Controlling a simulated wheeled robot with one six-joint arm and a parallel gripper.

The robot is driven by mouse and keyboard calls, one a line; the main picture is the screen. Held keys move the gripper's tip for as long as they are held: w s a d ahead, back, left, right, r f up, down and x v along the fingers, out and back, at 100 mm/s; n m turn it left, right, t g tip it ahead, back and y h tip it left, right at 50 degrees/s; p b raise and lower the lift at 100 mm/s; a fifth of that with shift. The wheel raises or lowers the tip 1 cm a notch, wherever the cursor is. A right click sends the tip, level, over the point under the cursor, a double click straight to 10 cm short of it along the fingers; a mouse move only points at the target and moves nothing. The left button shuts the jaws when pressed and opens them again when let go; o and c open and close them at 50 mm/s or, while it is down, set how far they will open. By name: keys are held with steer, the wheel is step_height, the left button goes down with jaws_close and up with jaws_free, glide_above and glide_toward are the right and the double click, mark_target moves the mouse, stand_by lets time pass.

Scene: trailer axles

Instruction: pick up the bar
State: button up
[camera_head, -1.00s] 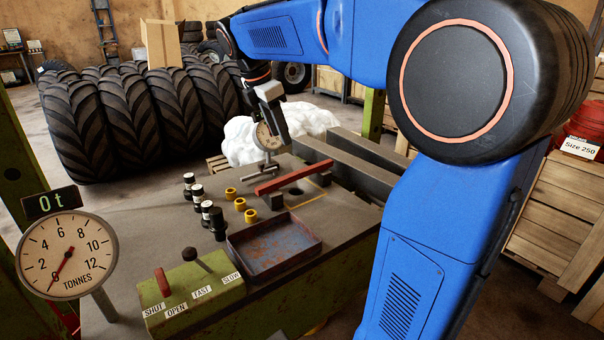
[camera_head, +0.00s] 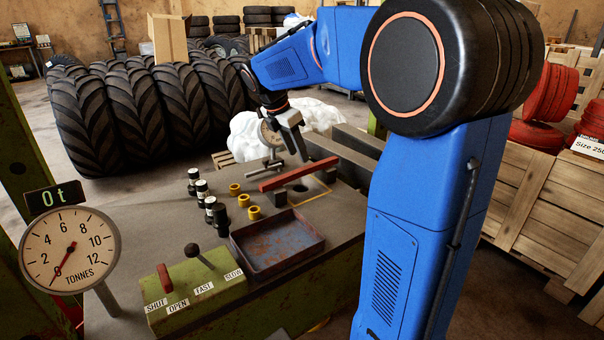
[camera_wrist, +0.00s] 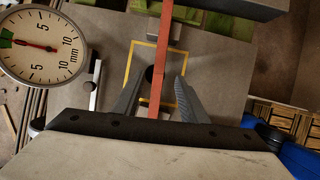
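The bar (camera_head: 298,174) is red and long. It lies level on the grey bench, propped on dark blocks beside a hole in the bench top. In the wrist view the bar (camera_wrist: 165,55) runs upright through the picture, between the two fingers. My gripper (camera_head: 298,153) points down just above the bar's middle. In the wrist view my gripper (camera_wrist: 161,82) is open, with one finger on each side of the bar and a gap to both. The fingers do not hold it; their exact height over it is hard to judge.
A dial gauge (camera_head: 270,134) on a stand is close to the gripper, and large in the wrist view (camera_wrist: 42,45). Yellow rings (camera_head: 244,200), black-and-white bottles (camera_head: 210,208), a rusty tray (camera_head: 277,244) and a lever box (camera_head: 195,292) stand nearer on the bench.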

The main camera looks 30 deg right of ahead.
mark_target(302, 169)
steer(key=shift+a+x, duration=0.2)
steer(key=shift+x, duration=1.35)
steer(key=shift+a+x, duration=0.25)
steer(key=shift+x, duration=1.25)
steer(key=shift+f, duration=0.15)
steer(key=shift+c, duration=0.3)
jaws_close()
steer(key=shift+w, duration=0.1)
